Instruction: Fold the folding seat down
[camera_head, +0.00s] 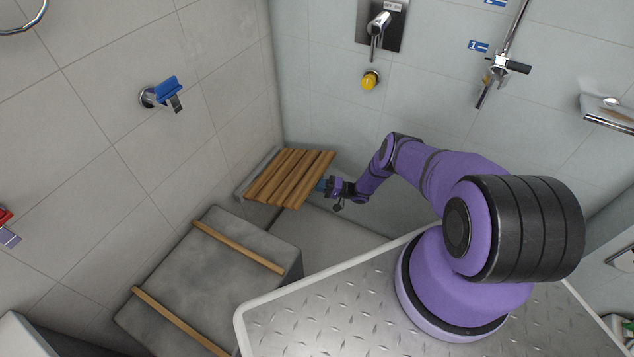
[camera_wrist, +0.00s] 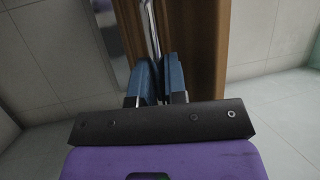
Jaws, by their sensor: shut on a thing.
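The folding seat (camera_head: 290,178) has brown wooden slats and is by the wall corner in the head view. Its slats stick out from the wall; I cannot tell exactly how level they are. My gripper (camera_head: 325,186) is at the seat's right edge. In the wrist view, the blue fingers of my gripper (camera_wrist: 160,82) are close together around a thin metal bar (camera_wrist: 151,28). The bar runs along the brown wood of the seat (camera_wrist: 195,35). The fingertips hide the grip point.
A grey bench block (camera_head: 205,262) with wooden strips stands front left of the seat. A blue-handled wall fitting (camera_head: 165,93) is above left. A yellow knob (camera_head: 370,80) and a shower lever (camera_head: 378,24) are on the back wall. Some floor (camera_head: 330,240) is clear below the seat.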

